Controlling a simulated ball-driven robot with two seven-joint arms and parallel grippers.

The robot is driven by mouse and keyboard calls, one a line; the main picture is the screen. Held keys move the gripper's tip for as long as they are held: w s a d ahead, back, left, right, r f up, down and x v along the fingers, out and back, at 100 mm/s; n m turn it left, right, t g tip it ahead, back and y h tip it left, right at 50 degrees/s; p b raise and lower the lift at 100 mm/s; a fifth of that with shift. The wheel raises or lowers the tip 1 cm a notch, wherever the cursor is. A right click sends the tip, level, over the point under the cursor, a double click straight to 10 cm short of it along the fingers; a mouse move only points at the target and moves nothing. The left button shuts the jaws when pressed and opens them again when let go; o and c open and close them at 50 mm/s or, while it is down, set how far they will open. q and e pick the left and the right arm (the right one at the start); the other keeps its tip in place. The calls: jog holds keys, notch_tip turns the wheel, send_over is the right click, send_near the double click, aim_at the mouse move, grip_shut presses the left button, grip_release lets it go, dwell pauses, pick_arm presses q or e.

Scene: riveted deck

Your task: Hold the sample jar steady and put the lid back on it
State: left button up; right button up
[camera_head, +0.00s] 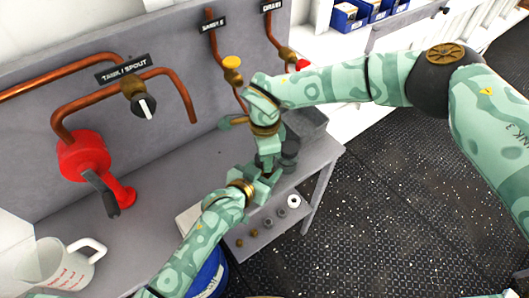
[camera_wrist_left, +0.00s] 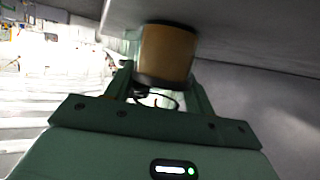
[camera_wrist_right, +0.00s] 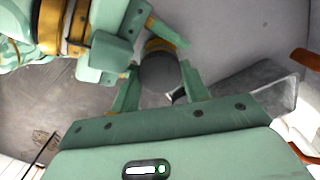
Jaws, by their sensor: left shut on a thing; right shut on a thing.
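My left gripper (camera_head: 266,176) is shut on the amber sample jar (camera_wrist_left: 166,55), which sits between its fingers in the left wrist view. My right gripper (camera_head: 268,156) is just above it in the head view. It is shut on the dark grey round lid (camera_wrist_right: 159,73) in the right wrist view. The jar's amber side (camera_wrist_right: 160,45) shows right beyond the lid there, lined up with it. I cannot tell whether the lid touches the jar or is seated. In the head view the grippers hide jar and lid.
The grey bench (camera_head: 160,185) carries a red spout fitting (camera_head: 82,157) and a measuring jug (camera_head: 62,262) at the left. Copper pipes with valves run along the back panel. A blue bucket (camera_head: 212,275) stands below the front edge. Small rings and fittings lie on a lower ledge (camera_head: 262,238).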

jog(key=shift+f, duration=0.55)
jog(key=o, duration=0.9)
jog(key=shift+r, duration=2.25)
jog(key=shift+f, duration=0.1)
